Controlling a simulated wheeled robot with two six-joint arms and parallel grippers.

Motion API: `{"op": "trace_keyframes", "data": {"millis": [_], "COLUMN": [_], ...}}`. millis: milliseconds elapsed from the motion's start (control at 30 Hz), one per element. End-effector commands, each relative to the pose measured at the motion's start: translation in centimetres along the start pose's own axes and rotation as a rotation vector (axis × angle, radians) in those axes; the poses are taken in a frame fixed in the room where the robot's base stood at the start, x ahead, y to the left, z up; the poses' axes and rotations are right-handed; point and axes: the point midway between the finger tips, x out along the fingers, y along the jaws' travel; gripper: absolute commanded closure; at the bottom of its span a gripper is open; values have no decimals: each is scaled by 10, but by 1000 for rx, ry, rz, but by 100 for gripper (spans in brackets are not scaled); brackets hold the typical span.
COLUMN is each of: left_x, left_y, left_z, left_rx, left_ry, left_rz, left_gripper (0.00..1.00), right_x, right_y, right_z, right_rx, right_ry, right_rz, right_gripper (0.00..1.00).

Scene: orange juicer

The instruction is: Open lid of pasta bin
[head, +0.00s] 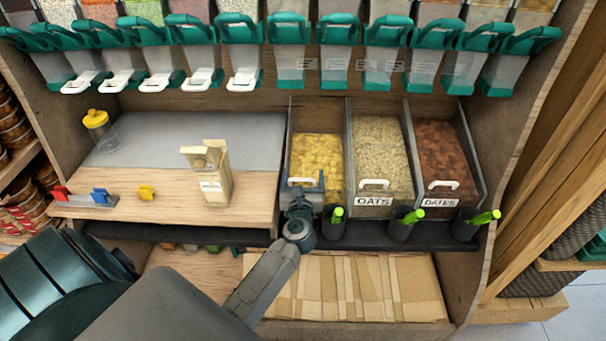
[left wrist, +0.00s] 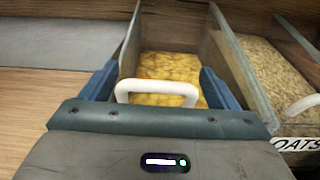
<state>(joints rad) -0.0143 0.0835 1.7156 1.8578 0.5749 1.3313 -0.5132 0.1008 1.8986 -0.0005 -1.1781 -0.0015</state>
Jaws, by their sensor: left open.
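The pasta bin (head: 319,150) is the leftmost of three bins, with yellow pasta under what looks like a clear lid, lying closed. Its white handle (head: 301,181) is at the front edge and also shows in the left wrist view (left wrist: 156,87). My left gripper (head: 304,188) is at the front of this bin. In the left wrist view its blue fingers (left wrist: 156,80) are spread wide, one on each side of the handle, with gaps between. It partly hides the bin's front and its label. My right gripper is out of view.
The oats bin (head: 380,150) and dates bin (head: 445,150) stand to the right. Scoops with green handles (head: 408,217) sit in dark holders along the front. A paper bag (head: 211,175) and yellow-lidded jar (head: 103,133) stand on the left counter. Dispensers (head: 340,45) hang above.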

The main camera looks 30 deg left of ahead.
Motion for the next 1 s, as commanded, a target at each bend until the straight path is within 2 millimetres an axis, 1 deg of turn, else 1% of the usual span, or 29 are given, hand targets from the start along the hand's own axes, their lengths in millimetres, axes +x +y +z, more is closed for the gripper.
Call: {"op": "trace_keyframes", "data": {"millis": [33, 133, 400, 467, 500, 667, 767, 833, 867, 900, 1000], "left_x": [5, 10, 11, 11, 11, 10, 12, 19, 24, 32, 54], "left_y": [0, 0, 0, 0, 0, 0, 0, 0, -1, -1, -1], "left_z": [0, 0, 0, 0, 0, 0, 1, 3, 5, 8, 15], "left_rx": [1, 1, 1, 1, 1, 0, 0, 0, 0, 0, 0], "left_ry": [0, 0, 0, 0, 0, 1, 0, 0, 0, -2, -2], "left_rz": [0, 0, 0, 0, 0, -1, -1, -2, -2, -2, -2], "left_gripper": [18, 18, 18, 28, 36, 67, 68, 68, 68, 68, 68], "right_x": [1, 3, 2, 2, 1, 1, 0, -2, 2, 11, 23], "right_y": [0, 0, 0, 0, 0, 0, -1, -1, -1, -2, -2], "right_z": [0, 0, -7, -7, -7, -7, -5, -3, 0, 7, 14], "right_rx": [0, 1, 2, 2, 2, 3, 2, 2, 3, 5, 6], "right_ry": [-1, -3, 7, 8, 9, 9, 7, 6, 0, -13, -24], "right_rz": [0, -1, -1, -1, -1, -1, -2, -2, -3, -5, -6], "right_gripper": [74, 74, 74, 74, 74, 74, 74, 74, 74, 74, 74]}}
